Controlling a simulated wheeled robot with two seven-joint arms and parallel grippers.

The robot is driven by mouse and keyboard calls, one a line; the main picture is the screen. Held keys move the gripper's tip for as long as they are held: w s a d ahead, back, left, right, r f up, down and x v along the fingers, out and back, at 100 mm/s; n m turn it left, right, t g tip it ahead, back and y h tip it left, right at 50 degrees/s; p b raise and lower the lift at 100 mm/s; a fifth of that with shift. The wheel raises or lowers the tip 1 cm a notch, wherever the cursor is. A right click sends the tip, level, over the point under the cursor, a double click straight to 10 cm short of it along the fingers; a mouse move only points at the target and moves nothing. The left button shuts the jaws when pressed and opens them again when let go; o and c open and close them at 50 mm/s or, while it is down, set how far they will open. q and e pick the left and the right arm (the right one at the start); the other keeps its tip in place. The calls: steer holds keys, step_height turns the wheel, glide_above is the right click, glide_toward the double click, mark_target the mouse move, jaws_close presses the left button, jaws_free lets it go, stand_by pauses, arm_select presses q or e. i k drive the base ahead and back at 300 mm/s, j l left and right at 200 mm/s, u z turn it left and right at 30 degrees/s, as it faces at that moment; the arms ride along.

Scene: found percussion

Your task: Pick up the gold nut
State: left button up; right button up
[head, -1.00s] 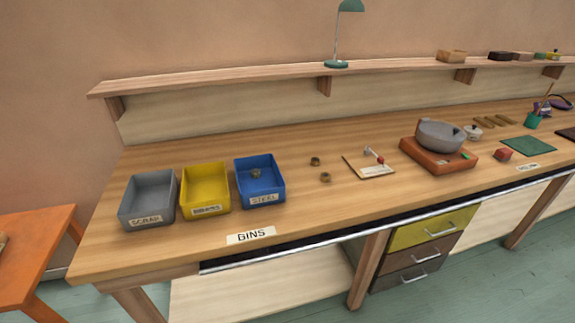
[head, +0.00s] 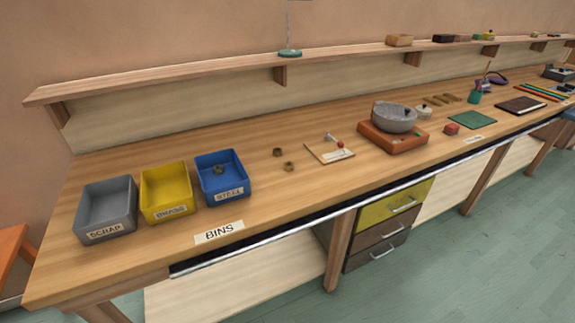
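Two small brownish-gold nuts lie on the wooden bench to the right of the blue bin. The farther nut (head: 277,152) is behind and slightly left of the nearer nut (head: 289,166). A third, darker nut (head: 219,170) sits inside the blue bin (head: 222,190), whose label reads STEEL. At this size I cannot tell for certain which nut is gold. Neither of my grippers shows in the head view.
A yellow bin (head: 167,198) and a grey scrap bin (head: 106,212) stand left of the blue bin. A small board (head: 322,154) and a grey bowl (head: 394,119) on an orange block (head: 392,143) are to the right. The bench's front edge (head: 330,210) faces me.

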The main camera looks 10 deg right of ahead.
mark_target(289, 167)
steer(key=i+l+z, duration=0.45)
steer(key=i+l, duration=0.15)
steer(key=i+l+u, duration=0.45)
steer(key=i, duration=0.15)
